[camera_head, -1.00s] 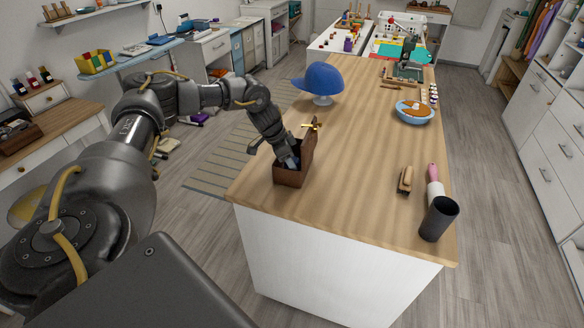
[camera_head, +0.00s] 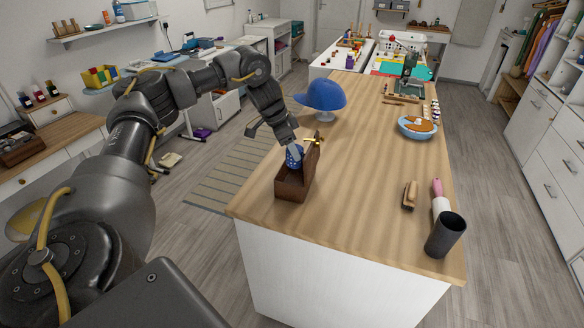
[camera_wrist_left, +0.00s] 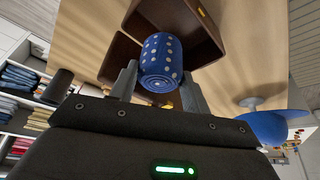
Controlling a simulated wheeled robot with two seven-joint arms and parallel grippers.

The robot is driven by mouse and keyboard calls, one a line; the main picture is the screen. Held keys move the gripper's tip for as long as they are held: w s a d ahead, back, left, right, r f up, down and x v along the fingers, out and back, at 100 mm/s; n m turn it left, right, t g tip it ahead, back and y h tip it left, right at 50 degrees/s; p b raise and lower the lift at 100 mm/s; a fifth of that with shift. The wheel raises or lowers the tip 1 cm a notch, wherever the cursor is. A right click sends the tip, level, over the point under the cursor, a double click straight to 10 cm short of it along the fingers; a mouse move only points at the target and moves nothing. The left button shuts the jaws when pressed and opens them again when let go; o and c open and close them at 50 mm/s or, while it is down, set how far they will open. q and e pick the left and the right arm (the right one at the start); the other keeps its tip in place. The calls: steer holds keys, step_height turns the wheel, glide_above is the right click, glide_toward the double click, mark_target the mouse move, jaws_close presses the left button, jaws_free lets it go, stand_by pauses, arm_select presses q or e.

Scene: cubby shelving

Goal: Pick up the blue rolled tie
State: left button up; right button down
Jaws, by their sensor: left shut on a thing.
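The blue rolled tie (camera_head: 294,156) with pale dots is held by my left gripper (camera_head: 293,149) just above the open brown box (camera_head: 292,186) on the near left of the wooden worktop. In the left wrist view the tie (camera_wrist_left: 161,60) sits between the two grey fingers of my left gripper (camera_wrist_left: 160,82), which are shut on it. The box (camera_wrist_left: 130,52) opens behind the tie there, and its raised lid (camera_head: 312,160) stands on the right in the head view. My right gripper is out of view.
A blue cap on a stand (camera_head: 322,96) stands behind the box. The worktop's middle (camera_head: 365,170) is clear.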

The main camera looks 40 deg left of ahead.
arm_select(q)
step_height(320, 180, up, 18)
steer(key=p, duration=0.2)
steer(key=shift+f+p, duration=0.2)
steer(key=shift+p, duration=0.1)
